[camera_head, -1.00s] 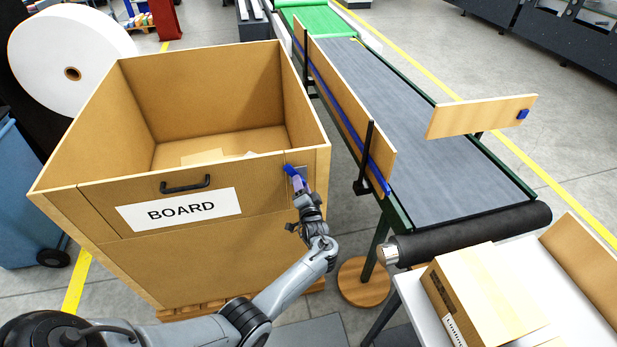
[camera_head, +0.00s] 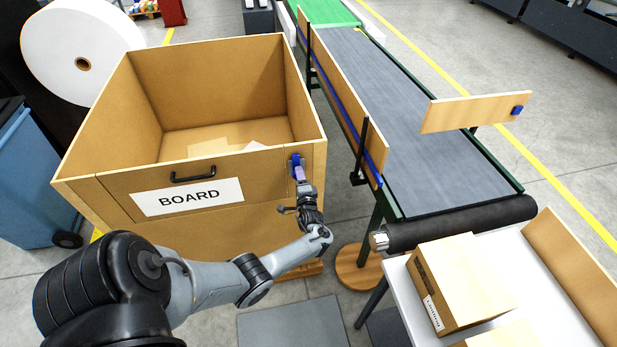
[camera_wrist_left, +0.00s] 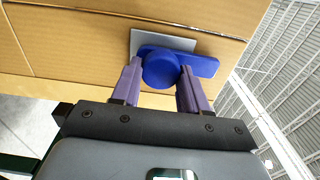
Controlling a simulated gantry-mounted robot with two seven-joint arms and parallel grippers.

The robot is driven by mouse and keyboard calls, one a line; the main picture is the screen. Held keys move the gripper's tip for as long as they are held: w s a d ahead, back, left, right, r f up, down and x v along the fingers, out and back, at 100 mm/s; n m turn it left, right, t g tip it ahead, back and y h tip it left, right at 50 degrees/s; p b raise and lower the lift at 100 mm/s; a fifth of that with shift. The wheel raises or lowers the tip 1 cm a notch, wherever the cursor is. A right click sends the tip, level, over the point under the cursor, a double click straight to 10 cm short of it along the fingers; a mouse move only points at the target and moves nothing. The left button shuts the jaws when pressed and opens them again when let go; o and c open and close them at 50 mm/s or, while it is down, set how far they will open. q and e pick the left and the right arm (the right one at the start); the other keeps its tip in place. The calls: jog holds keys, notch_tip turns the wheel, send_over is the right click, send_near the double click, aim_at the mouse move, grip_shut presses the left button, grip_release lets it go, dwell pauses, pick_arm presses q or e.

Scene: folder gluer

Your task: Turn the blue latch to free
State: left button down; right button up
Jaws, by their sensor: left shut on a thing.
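The blue latch (camera_head: 296,160) is on the front of the wooden BOARD bin, near its upper right corner. In the head view its handle stands nearly upright. In the left wrist view the latch (camera_wrist_left: 161,70) shows a round hub and a bar over a pale grey plate (camera_wrist_left: 172,41). My left gripper (camera_head: 299,174) is at the latch from the front and below. Its purple fingers (camera_wrist_left: 160,76) are on either side of the hub, shut on the latch. The fingers hide part of the latch in the head view. My right gripper is out of view.
The BOARD bin (camera_head: 110,190) has a black handle (camera_head: 193,175) on its front panel. A conveyor (camera_head: 400,120) with wooden guides runs to its right. A carton (camera_head: 465,280) sits on a white table at the lower right.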

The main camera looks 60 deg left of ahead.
pick_arm(q)
jog(key=shift+r, duration=0.1)
jog(key=c, duration=0.6)
grip_release()
jog(key=shift+d, duration=0.1)
jog(key=shift+v, duration=5.35)
